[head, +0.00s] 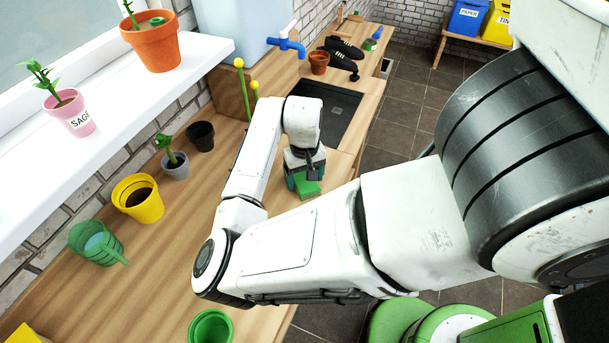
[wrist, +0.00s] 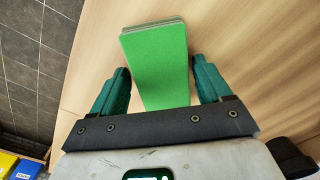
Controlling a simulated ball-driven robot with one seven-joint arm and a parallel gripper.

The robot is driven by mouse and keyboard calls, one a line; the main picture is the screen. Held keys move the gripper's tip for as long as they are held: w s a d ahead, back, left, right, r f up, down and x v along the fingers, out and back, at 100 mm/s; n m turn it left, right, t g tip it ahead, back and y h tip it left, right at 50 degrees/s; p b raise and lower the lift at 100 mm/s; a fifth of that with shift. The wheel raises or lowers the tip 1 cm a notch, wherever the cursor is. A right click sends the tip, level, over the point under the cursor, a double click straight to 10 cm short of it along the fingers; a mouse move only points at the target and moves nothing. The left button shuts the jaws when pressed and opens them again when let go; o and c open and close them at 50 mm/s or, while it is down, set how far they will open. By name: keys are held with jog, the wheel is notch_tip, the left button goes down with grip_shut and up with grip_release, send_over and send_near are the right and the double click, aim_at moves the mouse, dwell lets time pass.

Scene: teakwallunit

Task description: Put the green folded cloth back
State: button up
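The green folded cloth (wrist: 158,62) is a flat, layered rectangle on the wooden worktop in the wrist view. My gripper (wrist: 161,80) is open, with one teal finger on each side of the cloth. A narrow gap shows at the right finger; the left finger is very close to the cloth's edge, and I cannot tell if it touches. In the head view a small part of the cloth (head: 309,188) shows under my gripper (head: 304,180), at the counter's front edge near the sink. My arm and gripper hide the rest of it there.
The dark sink (head: 325,110) lies behind my gripper. Black gloves (head: 340,50) and a terracotta pot (head: 318,63) are further back. A black pot (head: 200,136), yellow pot (head: 140,198) and green watering can (head: 96,243) stand along the wall. A green pot (head: 211,327) is at the front.

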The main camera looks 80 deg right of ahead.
aim_at(304, 178)
jog(key=shift+o, duration=0.8)
notch_tip(304, 178, up, 12)
jog(key=b, duration=0.1)
jog(key=shift+r, duration=0.15)
dwell(0.3)
